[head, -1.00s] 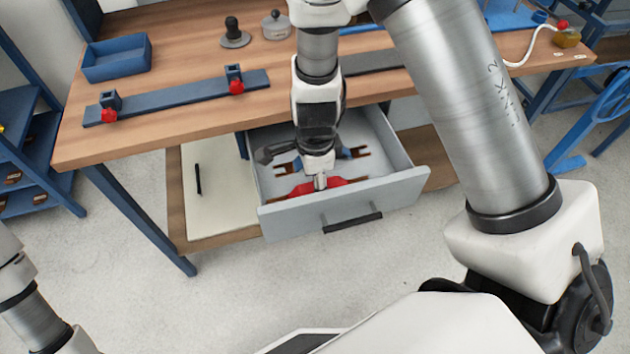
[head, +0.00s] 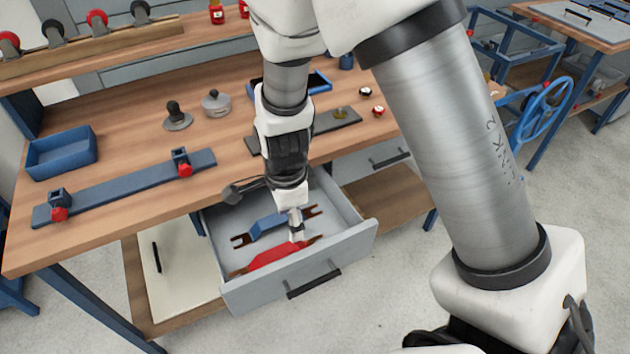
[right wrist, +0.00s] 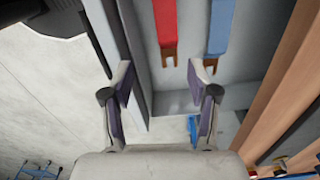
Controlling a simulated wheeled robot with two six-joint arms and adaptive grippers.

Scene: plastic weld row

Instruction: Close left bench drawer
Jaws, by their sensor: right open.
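The left bench drawer (head: 345,245) is pulled out below the wooden workbench, a grey open box with a dark bar handle (head: 314,283) on its front. A red tool (head: 270,257) and a blue tool (head: 268,226) lie inside it. My right gripper (head: 297,236) points down over the drawer near the red tool, by the front panel. In the right wrist view its two fingers (right wrist: 160,95) are apart with nothing gripped. The drawer's front panel (right wrist: 131,60) runs beside the left finger there; contact cannot be told. My left gripper is out of view.
The bench top (head: 130,130) above the drawer carries a blue tray (head: 62,155), a blue rail with red knobs (head: 125,188) and small weights. A closed drawer (head: 385,155) is to the right. The floor (head: 370,310) in front of the drawer is clear.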

